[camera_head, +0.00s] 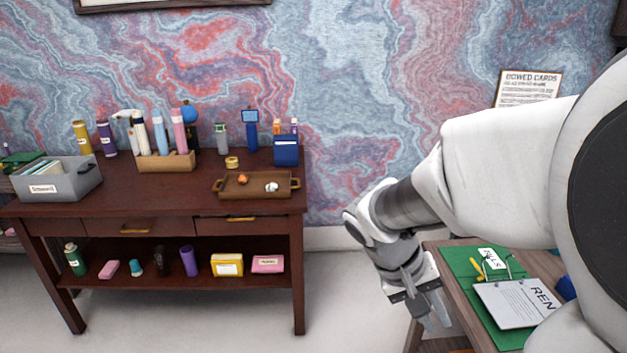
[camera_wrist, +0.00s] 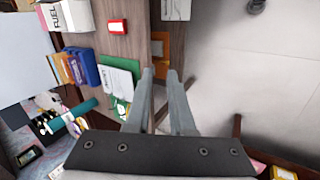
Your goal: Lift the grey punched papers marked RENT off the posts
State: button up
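The grey papers marked RENT (camera_head: 515,303) lie on a green board (camera_head: 462,262) on the wooden desk at the lower right of the head view. Their right part is hidden behind my arm. Thin metal posts (camera_head: 509,266) rise at the papers' upper edge; I cannot make out the punched holes. A white label (camera_head: 491,258) sits on the board behind them. My gripper (camera_head: 433,318) hangs left of the board, apart from the papers. In the wrist view, my gripper (camera_wrist: 160,72) is open with an empty gap. A printed sheet with green beneath (camera_wrist: 118,80) shows left of the fingers.
A dark wooden table (camera_head: 190,190) with bottles, a grey bin (camera_head: 58,183) and a brown tray (camera_head: 255,188) stands at left. Clear floor lies between it and the desk. In the wrist view, a blue binder (camera_wrist: 83,68) and a red-and-white box (camera_wrist: 117,27) lie near the sheet.

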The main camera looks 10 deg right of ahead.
jog(key=w+d+f+g+h+b, duration=0.2)
jog(key=w+d+f+h+b, duration=0.45)
jog(key=f, duration=0.55)
jog(key=n+t+h+b, duration=0.3)
jog(key=t+h, duration=0.1)
jog(key=h, duration=0.2)
send_near(488, 308)
jog(key=d+b, duration=0.1)
jog(key=d, duration=0.2)
jog(key=shift+w+d+y, duration=0.1)
jog(key=shift+d+y, duration=0.15)
jog(key=shift+d, duration=0.05)
jog(key=shift+w+d+r+b, duration=0.1)
jog(key=shift+d+b, duration=0.65)
jog(key=shift+d, duration=2.35)
grip_shut()
